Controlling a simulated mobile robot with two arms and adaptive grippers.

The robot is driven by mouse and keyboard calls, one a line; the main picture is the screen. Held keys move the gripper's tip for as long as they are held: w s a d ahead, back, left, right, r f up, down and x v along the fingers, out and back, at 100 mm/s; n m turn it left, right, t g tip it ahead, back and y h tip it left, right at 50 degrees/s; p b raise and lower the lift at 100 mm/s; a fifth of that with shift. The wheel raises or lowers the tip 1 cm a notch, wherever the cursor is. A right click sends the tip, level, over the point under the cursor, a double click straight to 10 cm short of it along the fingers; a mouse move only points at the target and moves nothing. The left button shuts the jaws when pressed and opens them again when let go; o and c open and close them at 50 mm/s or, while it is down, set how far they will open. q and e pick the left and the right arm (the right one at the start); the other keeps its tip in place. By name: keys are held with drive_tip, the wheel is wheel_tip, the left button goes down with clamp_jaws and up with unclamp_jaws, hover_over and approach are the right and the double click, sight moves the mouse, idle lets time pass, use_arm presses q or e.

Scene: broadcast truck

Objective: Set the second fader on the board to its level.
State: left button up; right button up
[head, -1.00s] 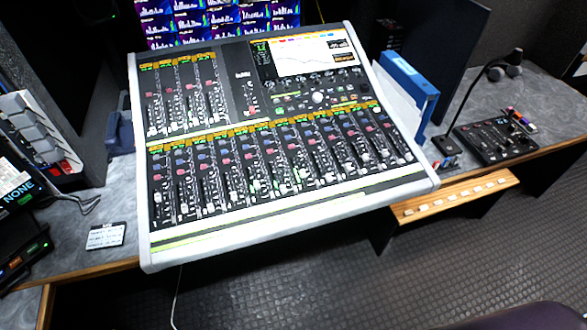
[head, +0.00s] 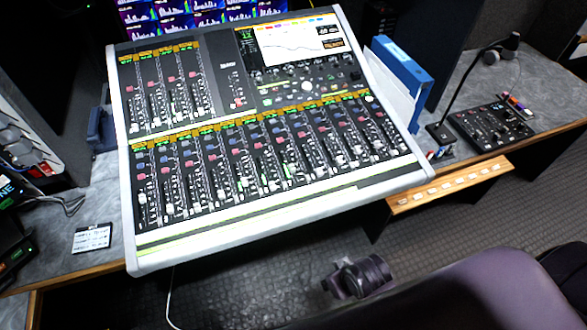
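The mixing board (head: 240,215) fills the middle of the head view, tilted toward me. Its lower bank holds a long row of faders. The second fader from the left (head: 169,208) has a pale cap low in its slot; the level marks are too small to read. A shorter bank of faders stands at the board's upper left. My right gripper (head: 336,283) seems to be the dark, small shape over the floor below the board's front edge, apart from the board; its fingers are too unclear to tell open or shut. My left gripper is not in view.
A small white card (head: 92,238) with writing lies left of the board. A blue binder (head: 402,70) stands at the board's right. A wooden ledge (head: 450,185) with small labels and a control box with a gooseneck (head: 492,125) are farther right.

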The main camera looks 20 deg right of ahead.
drive_tip(key=w+a+r+t, duration=0.1)
drive_tip(key=w+r+t, duration=0.2)
drive_tip(key=w+r, duration=0.5)
drive_tip(key=m+t, duration=0.2)
drive_tip(key=t, duration=0.5)
approach(293, 167)
drive_tip(key=shift+w+f, duration=0.15)
drive_tip(key=shift+f, duration=0.25)
drive_tip(key=shift+w+r, duration=0.1)
drive_tip(key=shift+w, duration=0.55)
drive_tip(key=x, duration=0.7)
drive_tip(key=shift+s+p, duration=0.1)
drive_tip(key=shift+p, duration=0.25)
clamp_jaws()
